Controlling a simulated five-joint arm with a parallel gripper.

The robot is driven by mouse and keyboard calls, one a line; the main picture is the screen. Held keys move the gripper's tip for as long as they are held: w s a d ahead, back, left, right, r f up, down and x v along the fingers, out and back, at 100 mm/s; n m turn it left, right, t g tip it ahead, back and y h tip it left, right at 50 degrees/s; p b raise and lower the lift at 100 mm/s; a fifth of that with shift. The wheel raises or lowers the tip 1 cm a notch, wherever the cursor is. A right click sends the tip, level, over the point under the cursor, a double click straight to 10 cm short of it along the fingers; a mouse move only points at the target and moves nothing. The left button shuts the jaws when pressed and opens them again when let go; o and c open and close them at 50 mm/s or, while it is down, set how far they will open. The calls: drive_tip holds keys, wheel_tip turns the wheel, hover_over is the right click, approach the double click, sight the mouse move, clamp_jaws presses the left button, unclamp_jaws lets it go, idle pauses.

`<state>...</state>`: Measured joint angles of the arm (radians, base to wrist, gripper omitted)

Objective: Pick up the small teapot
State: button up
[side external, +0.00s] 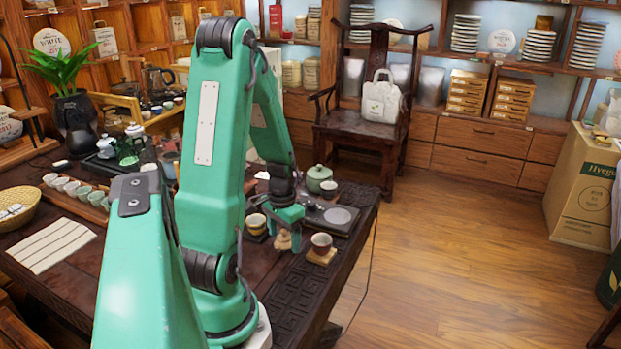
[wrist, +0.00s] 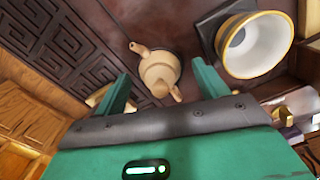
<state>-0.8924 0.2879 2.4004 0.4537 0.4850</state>
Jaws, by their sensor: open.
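The small teapot (side external: 283,241) is tan and stands on the dark table near its front right edge, below my gripper (side external: 285,217). In the wrist view the small teapot (wrist: 159,70) lies ahead of and between the two green fingers, with its spout to the upper left and its handle to the lower right. My gripper (wrist: 163,86) is open and empty. From the side, the fingers hang close above the teapot; I cannot tell whether they touch it.
A yellow-rimmed cup (wrist: 257,45) stands close right of the teapot in the wrist view; it is also in the side view (side external: 256,223). A green lidded pot (side external: 318,178) stands behind.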

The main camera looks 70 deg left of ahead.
sight(285, 231)
drive_tip(key=shift+c, duration=0.4)
drive_tip(key=c, duration=1)
drive_tip(key=shift+r, duration=0.2)
drive_tip(key=shift+r, duration=0.75)
wheel_tip(285, 231, up, 2)
drive_tip(key=shift+w+d+r, duration=0.1)
drive_tip(key=shift+d+r, duration=0.05)
drive_tip(key=shift+r, duration=0.1)
drive_tip(key=w+d+r, duration=0.3)
drive_tip(key=d+r, duration=0.3)
drive_tip(key=d, duration=0.4)
drive_tip(key=shift+w+d+r, duration=0.3)
drive_tip(key=shift+w, duration=0.1)
